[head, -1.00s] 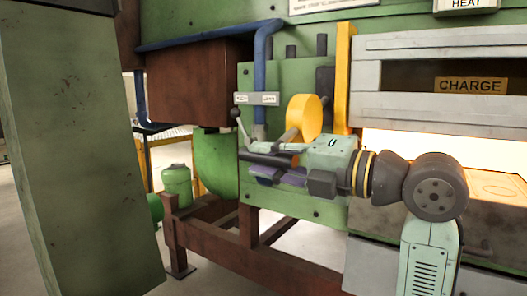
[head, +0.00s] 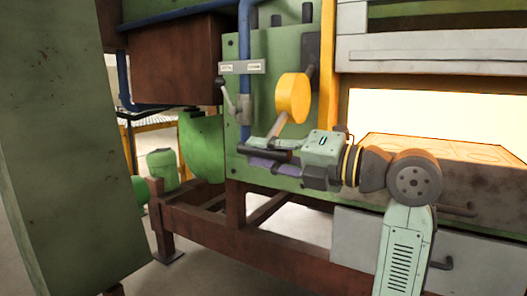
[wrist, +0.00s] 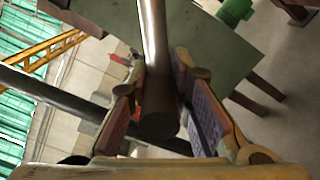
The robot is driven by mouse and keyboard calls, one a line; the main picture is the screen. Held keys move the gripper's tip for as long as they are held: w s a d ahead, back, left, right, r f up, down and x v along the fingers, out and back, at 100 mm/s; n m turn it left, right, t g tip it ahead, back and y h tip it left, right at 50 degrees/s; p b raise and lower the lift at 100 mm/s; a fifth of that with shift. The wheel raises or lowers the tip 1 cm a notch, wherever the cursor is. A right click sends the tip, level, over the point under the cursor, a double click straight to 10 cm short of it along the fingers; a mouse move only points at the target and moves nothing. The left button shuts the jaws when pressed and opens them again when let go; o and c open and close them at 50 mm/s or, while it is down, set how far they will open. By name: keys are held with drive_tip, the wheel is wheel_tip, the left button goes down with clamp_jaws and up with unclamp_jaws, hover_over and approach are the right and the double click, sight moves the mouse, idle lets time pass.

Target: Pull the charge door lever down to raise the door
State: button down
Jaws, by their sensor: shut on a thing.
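The charge door lever (head: 277,124) is a grey shaft slanting down and left from a yellow round hub (head: 293,97) on the green panel. My gripper (head: 265,159) is shut around the lever's lower end. In the wrist view, the lever's dark grip (wrist: 159,115) lies between the two padded fingers. In the head view, the fingers largely hide the grip. The grey charge door (head: 430,50) is at the upper right, above a wide glowing opening (head: 440,113).
A smaller ball-ended lever (head: 223,88) sits left of the hub below a label plate (head: 242,67). A yellow upright post (head: 328,60) stands between the hub and the door. A large green column (head: 60,150) fills the left. Brown frame legs (head: 235,210) stand below.

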drive_tip(key=c, duration=1.5)
unclamp_jaws()
drive_tip(key=shift+f, duration=0.45)
drive_tip(key=shift+c, duration=0.2)
drive_tip(key=shift+o, duration=0.5)
drive_tip(key=shift+r, duration=0.1)
drive_tip(key=shift+d, duration=0.1)
drive_tip(key=v, duration=1.2)
drive_tip(key=shift+r, duration=0.2)
